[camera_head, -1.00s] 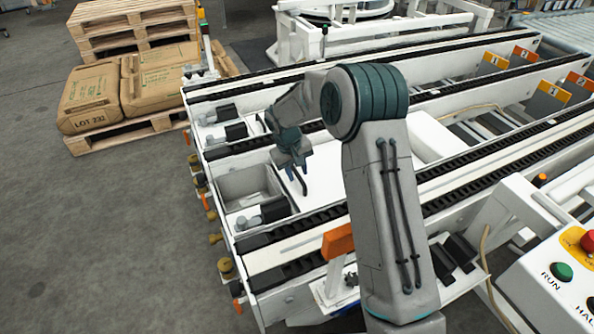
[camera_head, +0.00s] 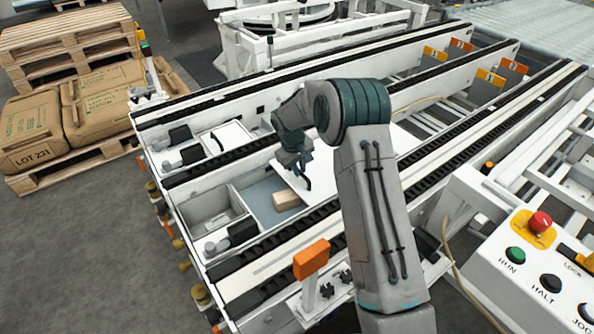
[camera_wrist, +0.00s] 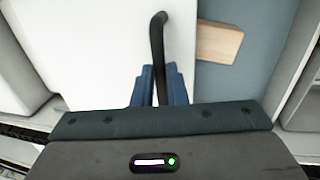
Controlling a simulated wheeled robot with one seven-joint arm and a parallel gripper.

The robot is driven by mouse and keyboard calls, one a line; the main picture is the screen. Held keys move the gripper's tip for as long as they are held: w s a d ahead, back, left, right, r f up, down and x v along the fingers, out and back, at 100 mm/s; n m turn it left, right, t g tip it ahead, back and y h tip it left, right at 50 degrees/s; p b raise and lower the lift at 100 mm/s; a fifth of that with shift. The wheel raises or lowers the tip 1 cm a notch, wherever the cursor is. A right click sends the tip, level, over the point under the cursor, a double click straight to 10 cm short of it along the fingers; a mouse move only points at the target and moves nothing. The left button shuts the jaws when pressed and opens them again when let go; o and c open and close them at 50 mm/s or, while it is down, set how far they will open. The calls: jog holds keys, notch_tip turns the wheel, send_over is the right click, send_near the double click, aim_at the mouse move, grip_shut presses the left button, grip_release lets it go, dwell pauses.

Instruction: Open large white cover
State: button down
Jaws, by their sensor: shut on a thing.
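The large white cover (camera_head: 322,178) is a flat panel between the black conveyor rails, partly hidden by my arm in the head view. It fills the left and middle of the wrist view (camera_wrist: 90,50). Its black bar handle (camera_wrist: 158,40) runs down between my fingers. My gripper (camera_head: 303,172) is shut on this handle, as the wrist view also shows (camera_wrist: 158,88). To the cover's left, part of a compartment with a blue-grey floor (camera_head: 258,197) is uncovered. A light wooden block (camera_head: 287,200) lies in it, close to the cover's edge.
Black-topped rails (camera_head: 270,250) flank the compartment. An orange block (camera_head: 311,258) stands in front of it. A control panel with RUN (camera_head: 515,254) and HALT buttons is at the right. Brown sacks (camera_head: 100,102) lie on pallets at the left. Grey floor is clear at lower left.

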aim_at(310, 176)
jog(key=shift+w+d+p, duration=0.1)
jog(key=shift+w+d, duration=0.3)
jog(key=shift+d, duration=0.25)
jog(key=shift+w+d+p, duration=0.15)
jog(key=shift+w+d, duration=0.2)
jog(key=shift+d, duration=0.3)
jog(key=shift+w+d+p, duration=0.1)
jog(key=shift+w+d, duration=0.3)
jog(key=shift+d, duration=0.25)
jog(key=c, duration=1.5)
grip_release()
jog(key=shift+o, duration=0.2)
notch_tip(310, 176, up, 14)
jog(key=s+a+p, duration=0.1)
jog(key=a+p, duration=0.1)
jog(key=shift+s+a+f+p, duration=0.15)
jog(key=shift+f+p, duration=0.1)
jog(key=shift+p, duration=0.05)
